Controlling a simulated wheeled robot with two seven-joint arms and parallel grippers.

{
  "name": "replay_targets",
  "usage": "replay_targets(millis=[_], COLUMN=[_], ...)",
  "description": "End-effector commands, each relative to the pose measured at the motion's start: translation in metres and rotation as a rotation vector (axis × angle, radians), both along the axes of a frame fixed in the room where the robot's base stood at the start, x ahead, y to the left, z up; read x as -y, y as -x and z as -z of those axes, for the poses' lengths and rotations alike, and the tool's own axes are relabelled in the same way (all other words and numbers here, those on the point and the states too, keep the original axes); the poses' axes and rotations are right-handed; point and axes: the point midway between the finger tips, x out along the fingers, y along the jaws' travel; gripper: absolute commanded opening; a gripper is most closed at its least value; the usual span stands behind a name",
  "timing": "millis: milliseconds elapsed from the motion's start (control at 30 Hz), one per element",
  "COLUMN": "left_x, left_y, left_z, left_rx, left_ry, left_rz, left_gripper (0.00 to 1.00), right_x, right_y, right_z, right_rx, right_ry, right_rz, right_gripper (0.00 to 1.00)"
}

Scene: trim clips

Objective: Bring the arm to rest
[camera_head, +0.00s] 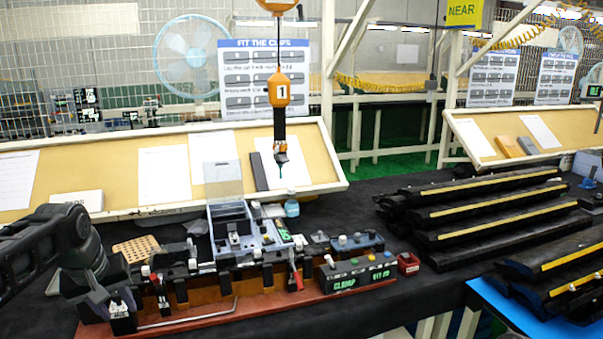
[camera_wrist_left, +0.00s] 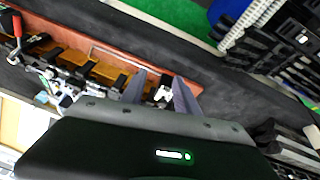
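My left arm (camera_head: 45,245) comes in from the left in the head view. Its gripper (camera_head: 92,290) is low at the left end of the clip fixture (camera_head: 200,316), a red-brown base with black clamps. In the left wrist view the two grey fingers of the left gripper (camera_wrist_left: 160,80) stand apart. A small black and white clamp (camera_wrist_left: 163,93) of the fixture shows between them in the picture. I cannot tell whether the fingers touch it. Nothing is visibly held. My right gripper is in neither view.
A control box (camera_head: 358,278) with lit green displays stands at the fixture's right end. A small red bin (camera_head: 408,264) is beside it. Dark trim strips (camera_head: 480,215) are stacked at the right. An orange hanging tool (camera_head: 279,90) is above the middle. The black table front is clear.

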Motion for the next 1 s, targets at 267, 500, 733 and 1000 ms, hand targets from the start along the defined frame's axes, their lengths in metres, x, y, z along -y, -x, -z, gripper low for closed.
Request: replay_targets(millis=[267,500,733,1000], left_x=[0.006,0.030,0.085,0.189], left_y=[-0.031,-0.059,-0.072,-0.001], left_z=[-0.006,0.027,0.119,0.293], left_rx=[0.138,0.246,0.293,0.211], left_ry=[-0.017,0.001,0.071,0.192], left_rz=[0.069,0.144,0.229,0.296], left_gripper=[0.37,0.37,0.37,0.37], right_x=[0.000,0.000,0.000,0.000], right_y=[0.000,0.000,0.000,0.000], right_z=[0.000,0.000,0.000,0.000], right_rx=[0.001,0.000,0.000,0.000], right_ry=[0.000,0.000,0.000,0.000], right_rz=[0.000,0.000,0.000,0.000], right_gripper=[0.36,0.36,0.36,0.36])
